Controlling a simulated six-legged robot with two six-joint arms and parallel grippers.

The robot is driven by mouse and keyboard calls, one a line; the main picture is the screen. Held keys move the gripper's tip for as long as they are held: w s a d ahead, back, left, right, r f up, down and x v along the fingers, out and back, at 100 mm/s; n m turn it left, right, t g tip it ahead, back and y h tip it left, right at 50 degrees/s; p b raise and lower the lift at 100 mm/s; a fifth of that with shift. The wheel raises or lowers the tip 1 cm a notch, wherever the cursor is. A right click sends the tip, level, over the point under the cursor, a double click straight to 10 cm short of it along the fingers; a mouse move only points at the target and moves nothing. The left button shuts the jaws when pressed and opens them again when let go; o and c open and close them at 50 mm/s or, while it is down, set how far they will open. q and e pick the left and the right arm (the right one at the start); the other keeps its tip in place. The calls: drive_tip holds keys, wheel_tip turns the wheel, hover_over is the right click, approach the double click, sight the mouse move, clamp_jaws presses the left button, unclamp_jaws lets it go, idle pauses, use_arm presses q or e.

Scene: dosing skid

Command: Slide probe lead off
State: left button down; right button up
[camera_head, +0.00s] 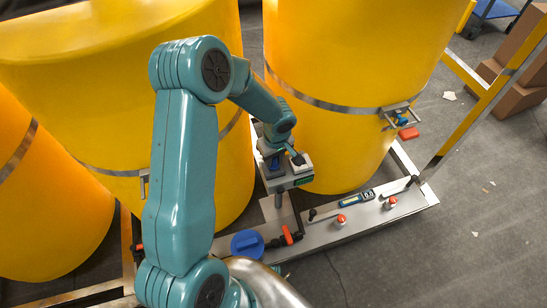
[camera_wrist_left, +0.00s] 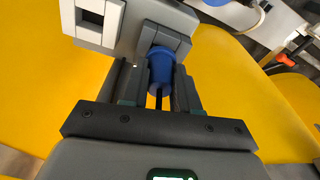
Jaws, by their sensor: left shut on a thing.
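The probe lead's blue plug (camera_wrist_left: 160,72) shows in the left wrist view, upright between the two dark fingers of my left gripper (camera_wrist_left: 160,90). The fingers are shut on its sides. A dark slot or strand shows below the plug. The plug's upper end is against or very close to a grey block (camera_wrist_left: 150,22) with a white square on its face; I cannot tell if they are joined. In the head view my left gripper (camera_head: 283,160) is at a grey box between the two large yellow tanks, and the plug is hard to make out. My right gripper is not in view.
Yellow tanks (camera_head: 345,80) crowd both sides of the left arm. Below is a metal skid plate (camera_head: 365,220) with a blue round cap (camera_head: 247,243), a red-handled valve (camera_head: 290,235), red-topped fittings and a small meter (camera_head: 354,199). Open floor lies at the right.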

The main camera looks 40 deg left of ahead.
use_arm(q)
drive_tip(key=shift+r+p, duration=0.65)
drive_tip(key=shift+r, duration=1.1)
